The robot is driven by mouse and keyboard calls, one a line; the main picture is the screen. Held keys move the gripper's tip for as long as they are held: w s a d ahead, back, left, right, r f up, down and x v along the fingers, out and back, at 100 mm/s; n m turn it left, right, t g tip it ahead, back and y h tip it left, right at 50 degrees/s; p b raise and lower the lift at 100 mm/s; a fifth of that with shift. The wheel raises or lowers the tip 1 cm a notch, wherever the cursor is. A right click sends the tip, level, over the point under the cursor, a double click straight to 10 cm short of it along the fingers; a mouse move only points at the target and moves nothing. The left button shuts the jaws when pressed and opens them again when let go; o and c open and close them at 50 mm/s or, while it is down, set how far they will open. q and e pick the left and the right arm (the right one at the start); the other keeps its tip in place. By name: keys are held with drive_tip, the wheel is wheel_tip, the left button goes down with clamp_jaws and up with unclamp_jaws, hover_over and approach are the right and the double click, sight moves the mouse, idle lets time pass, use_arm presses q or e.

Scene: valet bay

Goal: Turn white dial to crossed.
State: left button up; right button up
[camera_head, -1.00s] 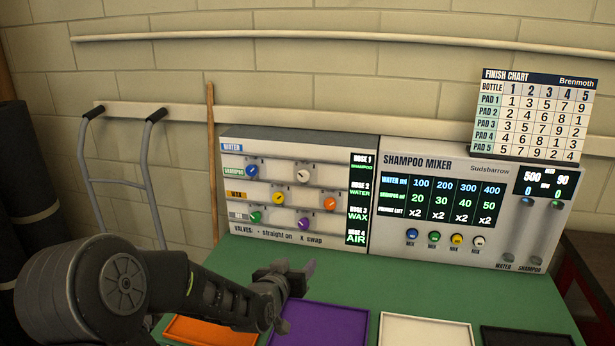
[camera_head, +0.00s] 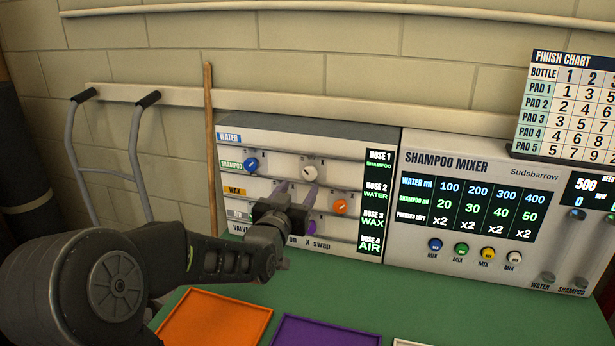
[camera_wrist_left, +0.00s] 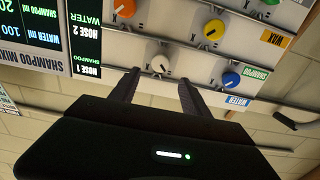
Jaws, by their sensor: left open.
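The white dial (camera_head: 309,173) is a small round knob in the top row of the valve panel (camera_head: 228,208), right of the blue dial (camera_head: 251,165). It also shows in the left wrist view (camera_wrist_left: 160,65), with an X label near it. Its pointer is too small to read surely. My left gripper (camera_head: 297,190) is open, its two fingers pointing at the panel just below the white dial. In the left wrist view the fingers (camera_wrist_left: 158,82) are spread either side of the dial's line, and the dial shows between them, apparently untouched. My right gripper is not in view.
The orange dial (camera_head: 340,206) is lower right; my gripper hides the yellow dial in the head view, but it shows in the wrist view (camera_wrist_left: 214,29). The shampoo mixer (camera_head: 590,248) stands right. Orange (camera_head: 265,322) and purple (camera_head: 375,344) trays lie on the green table (camera_head: 400,290).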

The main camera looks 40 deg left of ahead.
sight(309, 174)
use_arm(q)
drive_tip(key=p+x, duration=0.2)
drive_tip(key=x, duration=0.5)
drive_tip(key=shift+w+a, duration=0.1)
drive_tip(key=shift+w, duration=0.1)
drive_tip(key=shift+c, duration=0.3)
clamp_jaws()
